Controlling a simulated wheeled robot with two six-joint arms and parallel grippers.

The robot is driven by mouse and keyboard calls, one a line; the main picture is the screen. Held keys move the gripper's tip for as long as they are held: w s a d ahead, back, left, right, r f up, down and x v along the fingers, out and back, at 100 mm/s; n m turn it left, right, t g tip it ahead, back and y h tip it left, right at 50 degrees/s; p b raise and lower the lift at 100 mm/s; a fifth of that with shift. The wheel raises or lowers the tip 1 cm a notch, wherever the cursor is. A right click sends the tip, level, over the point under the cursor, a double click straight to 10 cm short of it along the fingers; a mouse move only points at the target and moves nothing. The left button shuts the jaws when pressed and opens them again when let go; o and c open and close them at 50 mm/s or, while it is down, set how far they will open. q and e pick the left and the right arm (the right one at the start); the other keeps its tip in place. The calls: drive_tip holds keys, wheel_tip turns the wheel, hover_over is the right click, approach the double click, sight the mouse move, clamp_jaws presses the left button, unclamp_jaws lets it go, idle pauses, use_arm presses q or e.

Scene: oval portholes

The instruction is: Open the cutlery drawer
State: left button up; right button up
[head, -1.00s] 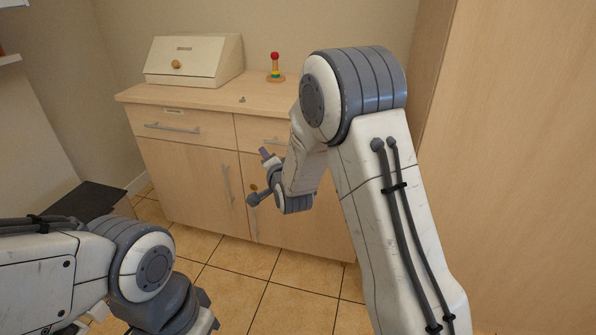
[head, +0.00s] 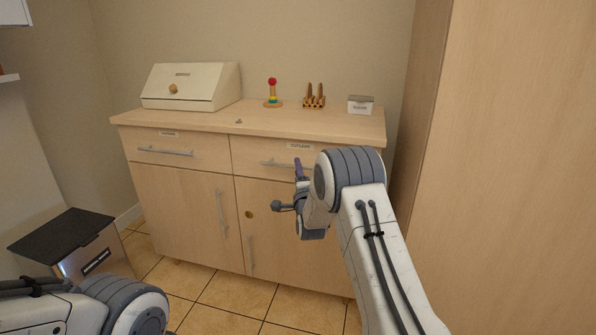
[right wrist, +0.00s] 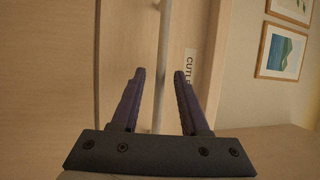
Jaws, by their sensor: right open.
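The cutlery drawer (head: 248,153) is the right one of two top drawers in a pale wood cabinet, and it is shut. Its label (head: 300,146) also shows sideways in the right wrist view (right wrist: 189,68). Its grey bar handle (head: 273,163) runs between the fingers in the right wrist view (right wrist: 162,65). My right gripper (head: 298,163) is at the drawer front, over the handle's right part. In the right wrist view its purple fingers (right wrist: 160,75) are open, one each side of the bar, with gaps. My left gripper is out of view.
The left drawer (head: 180,147) and the doors below (head: 185,210) are shut. On the top stand a cream bread box (head: 190,88), a ring stacker (head: 272,95), a wooden rack (head: 314,98) and a small box (head: 361,105). A lidded bin (head: 65,240) is at left. A tall wood panel (head: 500,170) stands at right.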

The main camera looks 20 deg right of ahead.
drive_tip(key=shift+x, duration=0.9)
clamp_jaws()
idle(0.9)
